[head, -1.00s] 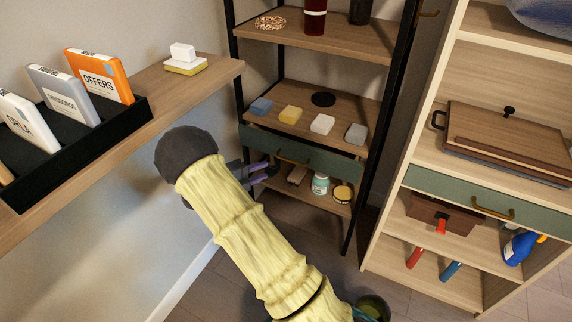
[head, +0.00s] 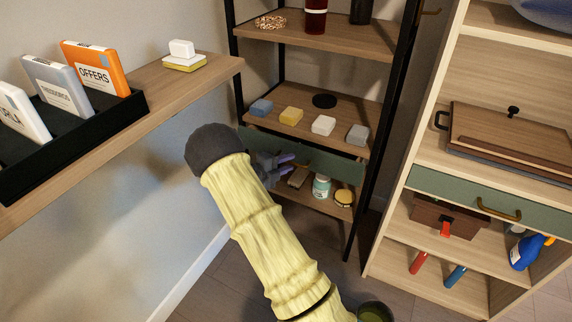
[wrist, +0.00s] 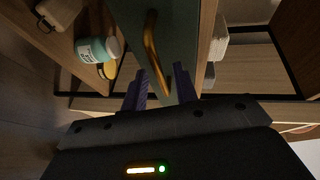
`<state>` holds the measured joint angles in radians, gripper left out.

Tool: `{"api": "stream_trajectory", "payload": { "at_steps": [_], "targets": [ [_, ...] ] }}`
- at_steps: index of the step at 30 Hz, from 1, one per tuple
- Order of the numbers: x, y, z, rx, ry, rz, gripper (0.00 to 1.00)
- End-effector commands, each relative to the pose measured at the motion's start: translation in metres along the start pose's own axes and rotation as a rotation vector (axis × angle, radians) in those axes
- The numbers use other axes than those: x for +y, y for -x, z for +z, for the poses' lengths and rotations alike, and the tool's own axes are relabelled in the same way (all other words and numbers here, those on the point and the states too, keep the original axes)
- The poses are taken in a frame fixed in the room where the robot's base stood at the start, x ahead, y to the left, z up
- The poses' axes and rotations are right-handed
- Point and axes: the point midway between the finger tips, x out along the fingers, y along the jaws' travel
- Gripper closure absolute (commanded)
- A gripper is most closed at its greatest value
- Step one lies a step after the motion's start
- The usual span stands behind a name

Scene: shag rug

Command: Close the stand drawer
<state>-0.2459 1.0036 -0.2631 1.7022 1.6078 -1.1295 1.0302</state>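The stand drawer has a dark green front (head: 330,166) with a brass handle, under the middle shelf of a black-framed stand. A thin dark gap shows above its front, so it looks slightly open. In the wrist view the green front (wrist: 178,45) fills the upper middle, with the brass handle (wrist: 152,50) running down it. My gripper (head: 287,170) is in front of the drawer's left half and hides part of it. In the wrist view my gripper (wrist: 160,88) is open, its purple fingers apart and empty. The handle's lower end lies near the fingertips; contact cannot be told.
Sponge-like blocks (head: 291,115) sit on the shelf above the drawer. A light wood cabinet (head: 397,195) with another green drawer (head: 470,195) is at right. A wall shelf (head: 215,72) is at left.

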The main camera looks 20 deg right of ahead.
Motion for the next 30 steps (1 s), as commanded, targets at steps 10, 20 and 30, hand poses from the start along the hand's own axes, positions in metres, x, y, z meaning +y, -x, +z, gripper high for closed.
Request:
{"api": "stream_trajectory", "payload": {
  "at_steps": [10,20,30],
  "targets": [
    [0.0,0.0,0.0,0.0,0.0,0.0,1.0],
    [-0.007,-0.032,0.013,0.002,-0.003,0.001,1.0],
    [-0.009,-0.037,0.016,-0.004,-0.001,-0.002,0.87]
  ]
}}
